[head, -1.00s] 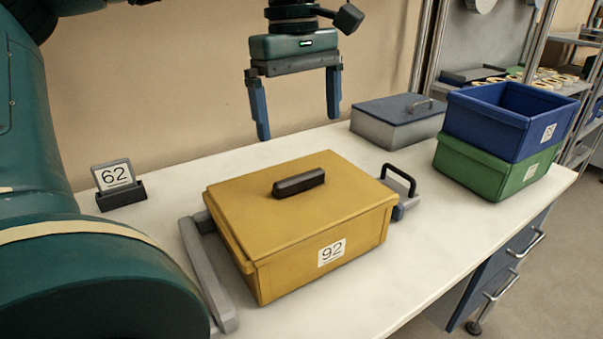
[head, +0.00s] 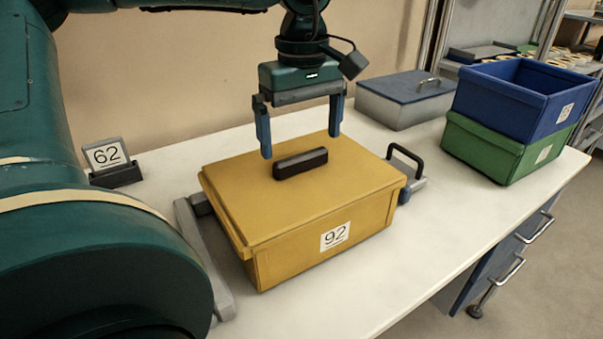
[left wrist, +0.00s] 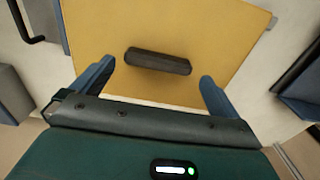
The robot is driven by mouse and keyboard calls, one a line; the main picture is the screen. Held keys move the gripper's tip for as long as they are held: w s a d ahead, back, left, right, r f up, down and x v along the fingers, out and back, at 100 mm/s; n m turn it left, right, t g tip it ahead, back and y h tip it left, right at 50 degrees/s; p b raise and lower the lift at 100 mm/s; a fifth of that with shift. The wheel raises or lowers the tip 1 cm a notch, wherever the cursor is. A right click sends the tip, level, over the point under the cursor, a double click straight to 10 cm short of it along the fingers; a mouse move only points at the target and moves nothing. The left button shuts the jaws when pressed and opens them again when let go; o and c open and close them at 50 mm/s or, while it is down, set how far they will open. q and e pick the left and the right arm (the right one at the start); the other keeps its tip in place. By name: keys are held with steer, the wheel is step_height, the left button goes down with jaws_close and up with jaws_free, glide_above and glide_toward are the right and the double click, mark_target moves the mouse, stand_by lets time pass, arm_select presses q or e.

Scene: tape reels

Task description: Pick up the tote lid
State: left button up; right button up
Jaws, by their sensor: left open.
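A yellow tote (head: 295,252) labelled 92 stands on the white table, closed by a flat yellow lid (head: 340,185). The lid has a dark bar handle (head: 300,164) on top. My left gripper (head: 301,147) is open and empty above the lid, pointing down, with its fingers a little behind and above the handle in the head view. In the left wrist view the handle (left wrist: 157,61) lies across the lid (left wrist: 200,25), just ahead of the gap between the open fingers (left wrist: 159,80). My right gripper is not seen.
A grey clamp bar (head: 203,255) lies left of the tote and a black-handled clamp (head: 408,165) right of it. A 62 sign (head: 105,156) stands at the left. Behind are a blue-lidded grey box (head: 400,105) and a blue bin (head: 515,105) on a green bin (head: 485,150).

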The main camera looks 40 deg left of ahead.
mark_target(302, 155)
arm_select(q)
step_height(302, 155, down, 4)
steer(key=shift+w+a+r, duration=0.1)
steer(key=c, duration=0.7)
steer(key=shift+r, duration=0.1)
steer(key=shift+c, duration=0.5)
steer(key=shift+r, duration=0.1)
